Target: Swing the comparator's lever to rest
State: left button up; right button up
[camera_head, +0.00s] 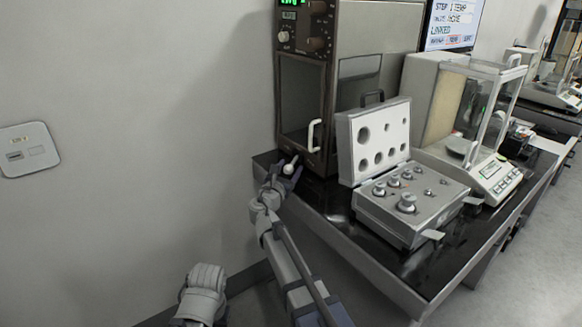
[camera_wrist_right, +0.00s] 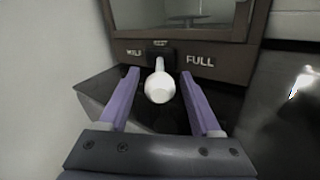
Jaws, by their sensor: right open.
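The comparator (camera_head: 306,90) is a tall, dark brown-fronted cabinet on the black table, against the wall. The lever stands about midway between the two words. My right gripper (camera_wrist_right: 158,75) is open, one purple finger on each side of the knob, with gaps visible on both sides. In the head view, the knob (camera_head: 288,169) shows between the fingers.
An open grey weight case (camera_head: 395,225) with several metal weights stands right of the comparator. A glass-sided balance (camera_head: 490,170) stands beyond it. The comparator's white door handle (camera_head: 314,136) is just above my right gripper. The wall is close on the left.

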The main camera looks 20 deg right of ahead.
jog(key=shift+x, duration=0.85)
jog(key=shift+c, duration=0.2)
grip_shut()
dwell(0.5)
